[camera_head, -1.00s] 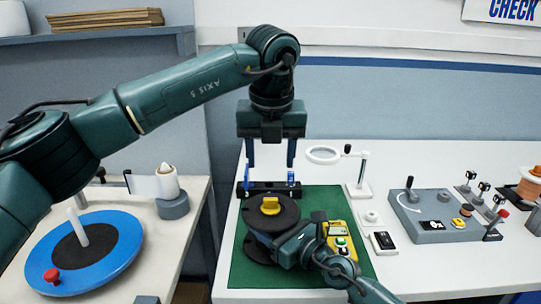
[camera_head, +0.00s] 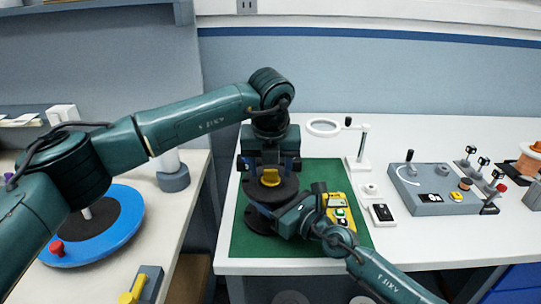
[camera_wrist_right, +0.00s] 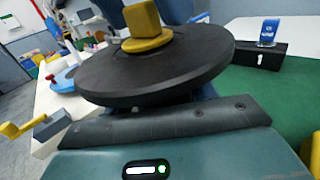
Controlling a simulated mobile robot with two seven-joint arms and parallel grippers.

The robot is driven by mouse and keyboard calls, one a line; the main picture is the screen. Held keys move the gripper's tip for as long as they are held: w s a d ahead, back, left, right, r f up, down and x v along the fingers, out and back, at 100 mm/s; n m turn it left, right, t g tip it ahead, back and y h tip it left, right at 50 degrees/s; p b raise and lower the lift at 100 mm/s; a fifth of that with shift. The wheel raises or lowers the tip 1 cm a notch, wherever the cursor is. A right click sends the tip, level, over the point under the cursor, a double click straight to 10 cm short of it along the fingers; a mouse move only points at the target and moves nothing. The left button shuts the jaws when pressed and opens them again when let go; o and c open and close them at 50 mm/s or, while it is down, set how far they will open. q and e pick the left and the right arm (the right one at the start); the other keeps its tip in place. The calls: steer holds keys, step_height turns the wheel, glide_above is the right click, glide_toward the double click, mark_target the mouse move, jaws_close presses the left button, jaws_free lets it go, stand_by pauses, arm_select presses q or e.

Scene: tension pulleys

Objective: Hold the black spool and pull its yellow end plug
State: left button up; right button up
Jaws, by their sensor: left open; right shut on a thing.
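The black spool (camera_head: 287,188) stands on the green mat (camera_head: 243,240), with the yellow end plug (camera_head: 270,178) on top of its upper flange. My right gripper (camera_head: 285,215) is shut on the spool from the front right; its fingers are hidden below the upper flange. In the right wrist view the black flange (camera_wrist_right: 150,78) and yellow plug (camera_wrist_right: 146,28) are close and clear. My left gripper (camera_head: 269,168) is open and points down just behind and above the plug, a finger on either side of it in the picture. I cannot tell if it touches.
A yellow device (camera_head: 338,205) lies on the mat right of the spool. A magnifier stand (camera_head: 361,160), a black meter (camera_head: 381,213) and a grey control box (camera_head: 432,185) stand further right. A blue disc (camera_head: 125,225) lies on the left table, across a gap.

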mark_target(271, 171)
arm_select(q)
steer(key=shift+f, duration=0.15)
steer(key=c, duration=1)
steer(key=shift+r, duration=1.65)
steer(key=shift+r, duration=1.9)
arm_select(e)
steer(key=o, duration=1.2)
steer(key=shift+c, duration=0.2)
